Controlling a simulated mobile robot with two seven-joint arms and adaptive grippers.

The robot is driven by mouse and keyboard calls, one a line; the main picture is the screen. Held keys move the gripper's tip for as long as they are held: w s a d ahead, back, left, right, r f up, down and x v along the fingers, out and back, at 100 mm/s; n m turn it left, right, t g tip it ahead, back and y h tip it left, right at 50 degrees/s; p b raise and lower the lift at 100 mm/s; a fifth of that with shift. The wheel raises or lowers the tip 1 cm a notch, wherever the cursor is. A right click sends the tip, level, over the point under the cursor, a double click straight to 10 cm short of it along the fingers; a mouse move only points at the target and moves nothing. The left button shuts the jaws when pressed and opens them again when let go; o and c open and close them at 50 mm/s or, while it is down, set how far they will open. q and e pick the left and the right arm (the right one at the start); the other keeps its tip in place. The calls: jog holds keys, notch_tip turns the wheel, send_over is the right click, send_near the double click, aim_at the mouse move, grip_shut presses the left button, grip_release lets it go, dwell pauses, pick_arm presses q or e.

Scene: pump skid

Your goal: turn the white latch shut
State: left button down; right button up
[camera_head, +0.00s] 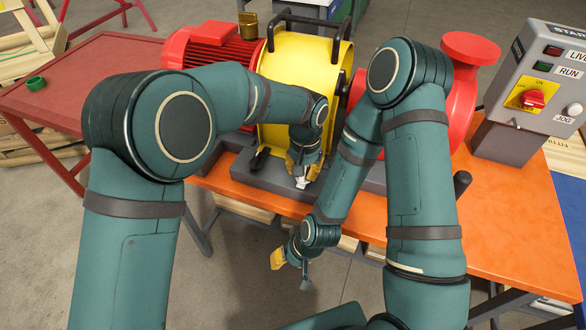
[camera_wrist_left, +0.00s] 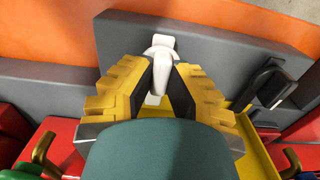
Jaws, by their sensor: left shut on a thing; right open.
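The white latch (camera_head: 302,183) is on the grey base at the foot of the yellow guard (camera_head: 283,85). In the left wrist view the latch (camera_wrist_left: 160,52) sits between my fingers, its lower part partly hidden by them. My left gripper (camera_head: 303,172) points down at the base and is shut on the latch; it also fills the left wrist view (camera_wrist_left: 157,72). My right gripper (camera_head: 291,270) is open and empty, low in front of the table's front edge, apart from the latch.
A black latch (camera_head: 259,160) is on the same base, to the left. The red motor (camera_head: 212,50) and red pump (camera_head: 462,90) flank the guard. A grey control box (camera_head: 532,90) stands at the right. The orange table (camera_head: 500,215) is bare at front right.

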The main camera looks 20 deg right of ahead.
pick_arm(q)
jog(key=shift+s+f, duration=0.1)
jog(key=shift+f, duration=0.05)
jog(key=c, duration=0.9)
grip_release()
jog(key=shift+c, duration=0.2)
jog(key=shift+r, duration=0.2)
jog(key=shift+r, duration=0.4)
notch_tip(320, 180, up, 11)
jog(key=shift+f, duration=0.1)
